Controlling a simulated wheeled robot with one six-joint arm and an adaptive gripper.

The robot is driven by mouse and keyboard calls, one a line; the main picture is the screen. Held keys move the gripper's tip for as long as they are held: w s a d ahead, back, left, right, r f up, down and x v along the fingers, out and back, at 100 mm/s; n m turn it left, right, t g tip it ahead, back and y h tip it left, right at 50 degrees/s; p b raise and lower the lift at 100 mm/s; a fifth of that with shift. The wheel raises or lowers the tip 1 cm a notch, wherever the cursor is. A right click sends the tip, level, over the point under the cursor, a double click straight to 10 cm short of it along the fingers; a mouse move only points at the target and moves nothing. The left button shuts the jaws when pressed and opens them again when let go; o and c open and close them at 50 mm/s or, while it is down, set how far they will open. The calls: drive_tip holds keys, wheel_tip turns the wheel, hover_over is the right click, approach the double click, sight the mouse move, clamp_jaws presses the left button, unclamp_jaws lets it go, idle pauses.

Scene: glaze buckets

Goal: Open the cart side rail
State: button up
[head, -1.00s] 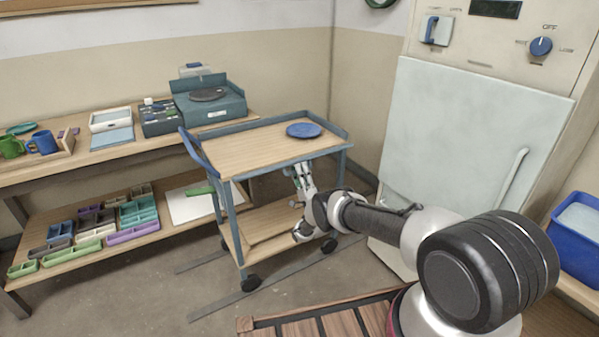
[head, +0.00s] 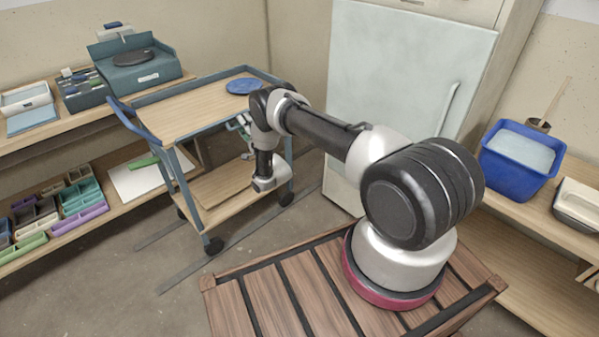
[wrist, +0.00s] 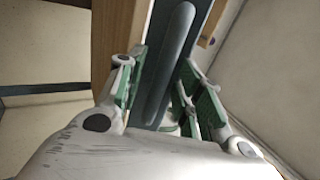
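The cart (head: 190,108) has a wooden top, a lower wooden shelf, blue-grey legs and a blue handle at its left end. In the wrist view a rounded blue-grey bar, the side rail (wrist: 172,62), runs along the cart's edge beside the wooden top. My gripper (wrist: 166,88) is open, with one green-padded finger on each side of the rail; I cannot tell whether either touches it. In the head view my gripper (head: 240,124) is at the cart's right part near the top's front edge, mostly hidden by my arm.
A blue plate (head: 244,87) lies on the cart top's far right. A pale cabinet door (head: 405,75) with a vertical handle stands right of the cart. A blue tub (head: 520,153) sits on the right bench. A bench with trays stands left. Floor strips run beneath the cart.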

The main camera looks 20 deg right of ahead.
drive_tip(key=r+g, duration=0.1)
drive_tip(key=g, duration=0.1)
drive_tip(key=r+g+h, duration=0.1)
drive_tip(key=g, duration=0.1)
drive_tip(key=shift+w+a, duration=0.1)
drive_tip(key=shift+w, duration=0.25)
drive_tip(key=g, duration=0.2)
drive_tip(key=w+r+g+h, duration=0.1)
drive_tip(key=shift+a+g, duration=0.15)
drive_tip(key=shift+g, duration=0.25)
drive_tip(key=v, duration=0.8)
drive_tip(key=s+d+f+n+g+h, duration=0.3)
drive_tip(key=s+f+n+g, duration=0.4)
drive_tip(key=f, duration=0.4)
drive_tip(key=s+d+r+n+g+h, duration=0.1)
drive_tip(key=s+g, duration=0.3)
drive_tip(key=s, duration=0.5)
drive_tip(key=s+d+r+n+g+h, duration=0.1)
drive_tip(key=s+d+r+n+g, duration=0.1)
drive_tip(key=s, duration=0.7)
drive_tip(key=shift+d+n+g+h, duration=0.3)
drive_tip(key=shift+d+n+g, duration=0.55)
drive_tip(key=shift+g, duration=0.25)
drive_tip(key=shift+s+a, duration=0.1)
